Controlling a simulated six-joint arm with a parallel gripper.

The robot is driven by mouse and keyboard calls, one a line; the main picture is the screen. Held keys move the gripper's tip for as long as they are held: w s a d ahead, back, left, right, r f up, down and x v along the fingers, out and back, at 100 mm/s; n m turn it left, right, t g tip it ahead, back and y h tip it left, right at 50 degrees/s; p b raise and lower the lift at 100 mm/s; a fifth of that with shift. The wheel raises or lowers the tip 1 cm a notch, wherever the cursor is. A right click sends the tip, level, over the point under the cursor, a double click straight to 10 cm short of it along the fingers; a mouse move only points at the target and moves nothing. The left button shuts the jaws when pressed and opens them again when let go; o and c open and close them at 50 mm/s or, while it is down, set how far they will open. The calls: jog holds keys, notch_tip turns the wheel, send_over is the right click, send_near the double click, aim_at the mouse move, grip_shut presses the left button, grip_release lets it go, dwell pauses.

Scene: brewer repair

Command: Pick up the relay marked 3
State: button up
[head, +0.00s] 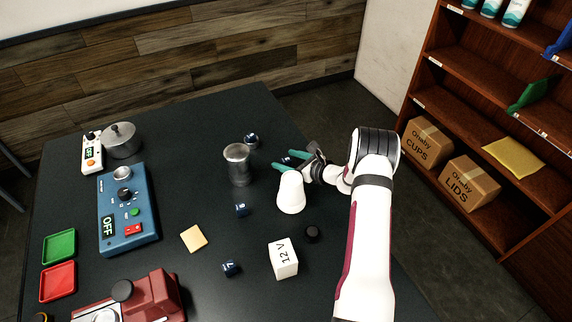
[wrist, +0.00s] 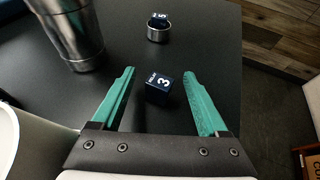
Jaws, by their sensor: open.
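The relay marked 3 (wrist: 159,89) is a small dark blue cube with a white 3 on it. In the wrist view it sits on the black table between the two green fingers of my gripper (wrist: 162,92), with a gap on each side. In the head view my gripper (head: 282,163) is at the far right part of the table, and the relay (head: 287,160) shows as a small dark block by the fingertips. My gripper is open and holds nothing.
A metal cup (head: 238,165) and a white tapered cup (head: 290,193) stand close to my gripper. Another dark relay (wrist: 159,20) rests in a small metal ring beyond. Relays (head: 241,209) and (head: 231,268), a white 12 V block (head: 283,259) and a blue tester (head: 127,211) are elsewhere.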

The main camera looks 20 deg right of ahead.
jog(key=shift+w+a+f, duration=0.15)
jog(key=shift+w, duration=0.25)
grip_shut()
